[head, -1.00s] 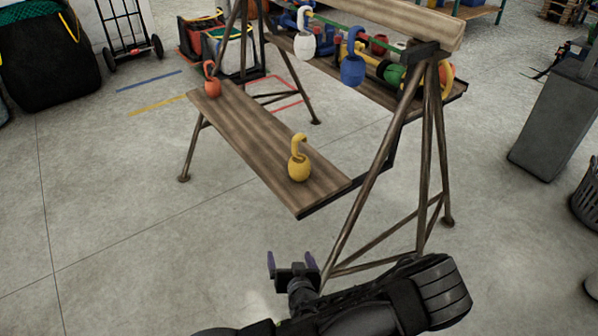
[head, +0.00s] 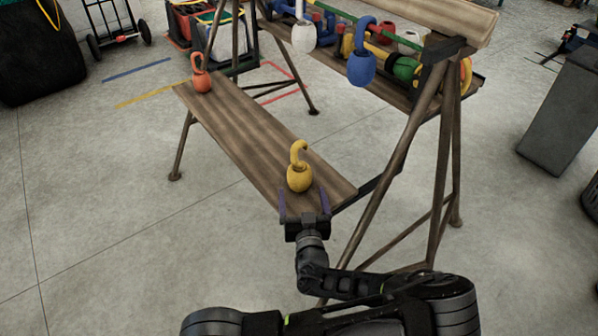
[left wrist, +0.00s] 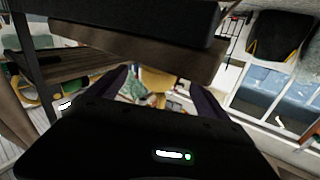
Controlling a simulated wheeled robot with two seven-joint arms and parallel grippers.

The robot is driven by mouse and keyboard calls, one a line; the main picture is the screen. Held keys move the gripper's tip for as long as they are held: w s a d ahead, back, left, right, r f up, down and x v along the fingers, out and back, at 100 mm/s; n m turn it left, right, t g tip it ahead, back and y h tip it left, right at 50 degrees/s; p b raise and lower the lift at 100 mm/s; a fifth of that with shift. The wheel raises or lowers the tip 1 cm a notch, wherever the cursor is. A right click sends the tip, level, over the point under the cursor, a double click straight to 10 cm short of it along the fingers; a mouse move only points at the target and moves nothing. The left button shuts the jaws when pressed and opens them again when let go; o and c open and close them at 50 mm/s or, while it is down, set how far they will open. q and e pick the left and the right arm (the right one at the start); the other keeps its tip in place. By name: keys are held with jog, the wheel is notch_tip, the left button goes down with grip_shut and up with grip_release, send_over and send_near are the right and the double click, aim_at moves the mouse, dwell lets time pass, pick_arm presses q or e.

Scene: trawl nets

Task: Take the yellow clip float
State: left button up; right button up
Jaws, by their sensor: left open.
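The yellow clip float (head: 299,178), a round body with a hooked top, stands upright on the lower wooden shelf (head: 240,125) near its front end. My left gripper (head: 304,200) is open at the shelf's front end, its purple fingers on either side of the float's lower part. My right gripper is not in view.
An orange clip float (head: 201,80) stands at the shelf's far end. Open floor lies to the left.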

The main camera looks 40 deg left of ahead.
aim_at(299, 177)
pick_arm(q)
jog(key=shift+x, duration=1.35)
jog(key=shift+x, duration=2.6)
jog(key=c, duration=1.5)
